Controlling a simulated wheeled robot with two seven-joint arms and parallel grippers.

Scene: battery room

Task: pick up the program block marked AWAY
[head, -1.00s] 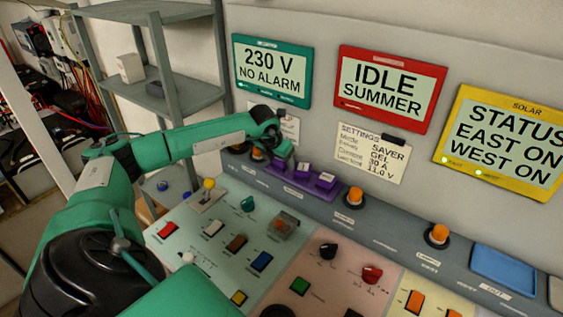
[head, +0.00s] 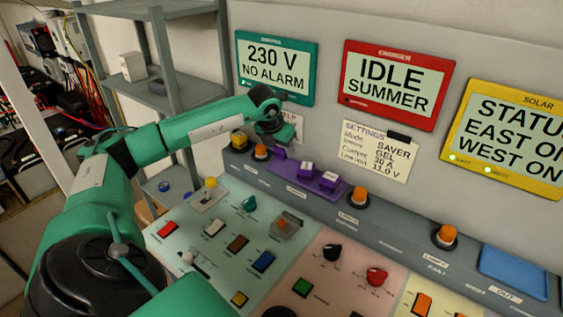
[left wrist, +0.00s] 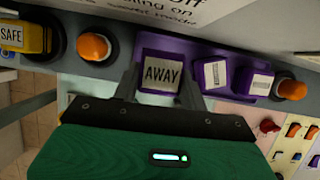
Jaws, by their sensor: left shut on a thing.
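The block marked AWAY (left wrist: 161,76) is purple with a pale label and sits between the two dark fingers of my left gripper (left wrist: 160,90) in the left wrist view. The gripper is shut on it. In the head view my left gripper (head: 274,143) is over the left end of the purple rack (head: 289,184), with purple showing just under it. The block looks larger than its neighbours in the wrist view; how far it is clear of the rack is hard to tell. My right gripper is not in view.
Two other purple blocks (head: 305,169) (head: 328,181) stand in the rack to the right. Orange buttons (head: 261,152) (head: 358,196) flank the rack. A yellow block marked SAFE (left wrist: 22,37) is at the left. A blue tray (head: 513,272) lies at right. Switches cover the panel in front.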

